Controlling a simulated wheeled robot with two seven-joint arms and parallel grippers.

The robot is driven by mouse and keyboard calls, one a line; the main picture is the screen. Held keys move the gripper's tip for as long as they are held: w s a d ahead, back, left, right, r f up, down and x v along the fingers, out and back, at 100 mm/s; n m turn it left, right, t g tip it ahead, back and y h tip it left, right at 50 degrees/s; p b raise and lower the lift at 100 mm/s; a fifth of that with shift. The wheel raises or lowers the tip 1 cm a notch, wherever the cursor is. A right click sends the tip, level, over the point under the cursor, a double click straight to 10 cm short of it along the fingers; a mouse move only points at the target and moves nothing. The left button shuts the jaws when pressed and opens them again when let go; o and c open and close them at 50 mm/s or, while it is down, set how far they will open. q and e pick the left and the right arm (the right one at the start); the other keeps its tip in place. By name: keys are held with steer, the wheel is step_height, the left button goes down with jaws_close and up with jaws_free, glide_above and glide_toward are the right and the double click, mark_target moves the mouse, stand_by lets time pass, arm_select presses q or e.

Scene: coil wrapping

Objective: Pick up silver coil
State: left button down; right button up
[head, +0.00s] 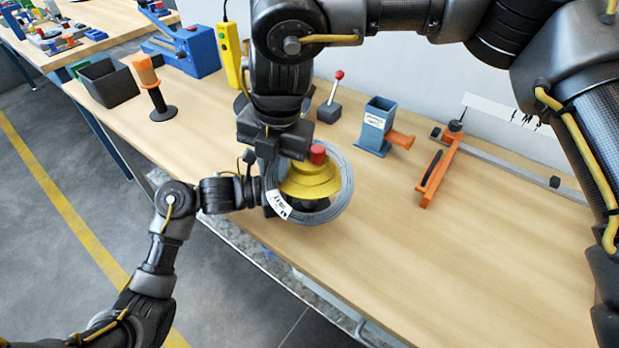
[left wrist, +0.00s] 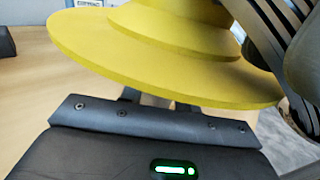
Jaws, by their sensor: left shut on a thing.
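The silver coil (head: 346,196) is a grey ring of wire with a white label in the head view. It surrounds a yellow stepped holder (head: 309,181) with a red top. Its strands also show at the right of the left wrist view (left wrist: 262,30), beside the yellow holder (left wrist: 150,50). My left gripper (head: 267,196) is at the coil's left edge and is shut on it; its fingertips are mostly hidden. My right gripper (head: 280,150) is over the coil's upper left side, close to the holder. Its finger gap is unclear.
A blue-grey block (head: 376,126) and an orange tool (head: 438,175) stand to the right. A red-knobbed lever (head: 331,98) is behind the coil. An orange-handled stand (head: 154,92) and a black bin (head: 107,84) are at left. The right front table (head: 470,270) is clear.

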jaws_close()
arm_select(q)
steer(key=c, duration=0.9)
jaws_free()
steer(key=shift+c, duration=0.2)
arm_select(e)
step_height(320, 180, up, 10)
